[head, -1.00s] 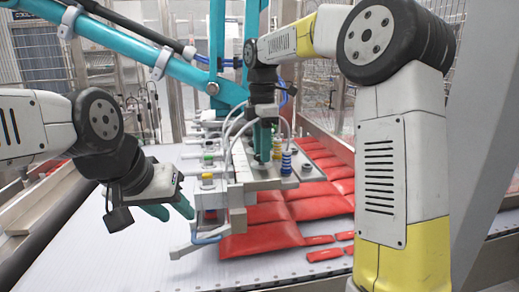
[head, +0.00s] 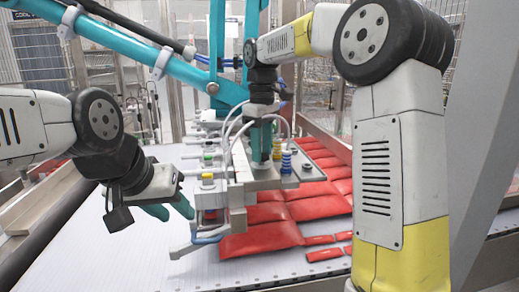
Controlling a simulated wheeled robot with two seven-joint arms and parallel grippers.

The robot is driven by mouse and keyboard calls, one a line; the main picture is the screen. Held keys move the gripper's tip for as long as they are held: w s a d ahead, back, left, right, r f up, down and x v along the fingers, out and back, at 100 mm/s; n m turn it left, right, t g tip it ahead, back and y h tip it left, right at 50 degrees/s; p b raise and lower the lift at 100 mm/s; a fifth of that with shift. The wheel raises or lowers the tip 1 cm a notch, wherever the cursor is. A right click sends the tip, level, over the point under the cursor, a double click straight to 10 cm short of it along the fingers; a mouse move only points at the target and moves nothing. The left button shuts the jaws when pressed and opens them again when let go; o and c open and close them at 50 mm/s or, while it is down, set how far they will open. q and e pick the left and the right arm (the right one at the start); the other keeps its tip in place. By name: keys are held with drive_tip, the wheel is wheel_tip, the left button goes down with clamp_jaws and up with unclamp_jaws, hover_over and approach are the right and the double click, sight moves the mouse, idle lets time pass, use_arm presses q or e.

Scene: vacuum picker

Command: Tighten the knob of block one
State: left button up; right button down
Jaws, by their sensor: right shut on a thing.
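The vacuum picker's grey metal frame (head: 240,187) hangs over the conveyor below a teal arm. It carries several fittings, among them a yellow-topped one (head: 207,179) at the front left and a blue ringed one (head: 286,162) on the right. My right gripper (head: 262,158) points down at the top of the frame, between these fittings, with its teal fingers closed together. It is shut on a knob, mostly hidden by the fingers. I cannot read which block this is. My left gripper (head: 170,211) is open and empty, left of the frame's front end, apart from it.
Red packets (head: 262,239) lie on the white conveyor (head: 120,245) under and right of the picker. The teal picker arm (head: 150,58) crosses the upper left. White hoses curve around the frame near my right gripper. The conveyor's left part is clear.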

drive_tip(key=m, duration=1.2)
idle(0.5)
drive_tip(key=c, duration=0.9)
unclamp_jaws()
